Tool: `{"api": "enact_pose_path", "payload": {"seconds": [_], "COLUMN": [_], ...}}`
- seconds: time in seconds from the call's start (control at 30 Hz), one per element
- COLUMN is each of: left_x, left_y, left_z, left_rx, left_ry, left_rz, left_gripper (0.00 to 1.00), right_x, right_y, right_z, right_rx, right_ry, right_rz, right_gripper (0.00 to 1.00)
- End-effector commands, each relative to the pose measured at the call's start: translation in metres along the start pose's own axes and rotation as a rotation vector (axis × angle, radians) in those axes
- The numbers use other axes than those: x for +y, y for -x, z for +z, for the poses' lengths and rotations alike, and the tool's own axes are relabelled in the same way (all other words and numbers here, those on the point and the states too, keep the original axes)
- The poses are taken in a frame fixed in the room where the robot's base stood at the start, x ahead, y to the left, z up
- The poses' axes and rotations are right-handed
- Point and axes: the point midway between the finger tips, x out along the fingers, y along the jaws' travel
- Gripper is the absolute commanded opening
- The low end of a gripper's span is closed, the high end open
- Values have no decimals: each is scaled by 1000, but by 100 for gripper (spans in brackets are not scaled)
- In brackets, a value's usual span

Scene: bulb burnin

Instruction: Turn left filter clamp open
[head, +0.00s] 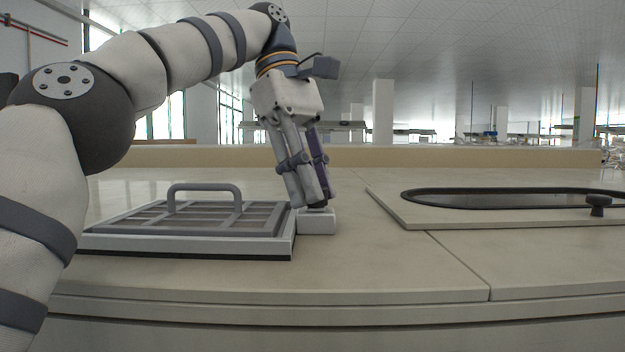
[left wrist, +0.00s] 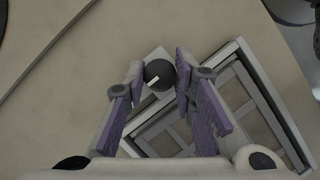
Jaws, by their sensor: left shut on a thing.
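The filter clamp's dark round knob (left wrist: 159,74), with a white mark on its top, shows between the fingertips of my left gripper (left wrist: 161,82) in the left wrist view. In the head view my left gripper (head: 317,203) points down onto the clamp's small white block (head: 317,222), and its fingers hide most of the knob. The gripper is shut on the knob. The clamp block stands at the right edge of the filter frame (head: 292,240). A grey filter grille with an arched handle (head: 205,188) lies in the frame. My right gripper is not in view.
To the right, a raised panel (head: 415,217) holds a dark-rimmed oval opening (head: 480,198) with a black knob (head: 597,205) at its front right. The pale counter (head: 390,270) between and in front is clear. A low ledge (head: 450,157) runs along the back.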

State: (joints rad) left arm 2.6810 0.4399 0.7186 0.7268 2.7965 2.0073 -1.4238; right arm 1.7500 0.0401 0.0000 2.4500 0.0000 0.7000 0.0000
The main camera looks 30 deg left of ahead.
Motion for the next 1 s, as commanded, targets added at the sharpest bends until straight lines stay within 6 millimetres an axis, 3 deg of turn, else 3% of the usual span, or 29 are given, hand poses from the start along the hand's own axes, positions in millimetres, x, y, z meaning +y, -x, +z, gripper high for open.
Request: {"api": "enact_pose_path", "payload": {"seconds": [0.43, 0.47, 0.53, 1.0], "left_x": [0, 0, 0, 0], "left_y": [1, 1, 1, 0], "left_z": [1, 1, 1, 0], "left_rx": [-1, -1, -1, -1], "left_ry": [-9, -9, -9, -2], "left_rz": [1, 1, 0, 0], "left_gripper": [0, 31, 44, 44], "right_x": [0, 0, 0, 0], "right_y": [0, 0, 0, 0], "right_z": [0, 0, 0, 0], "right_rx": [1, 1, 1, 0], "right_ry": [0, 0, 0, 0], "right_rz": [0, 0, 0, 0], "right_gripper": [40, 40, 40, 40]}}
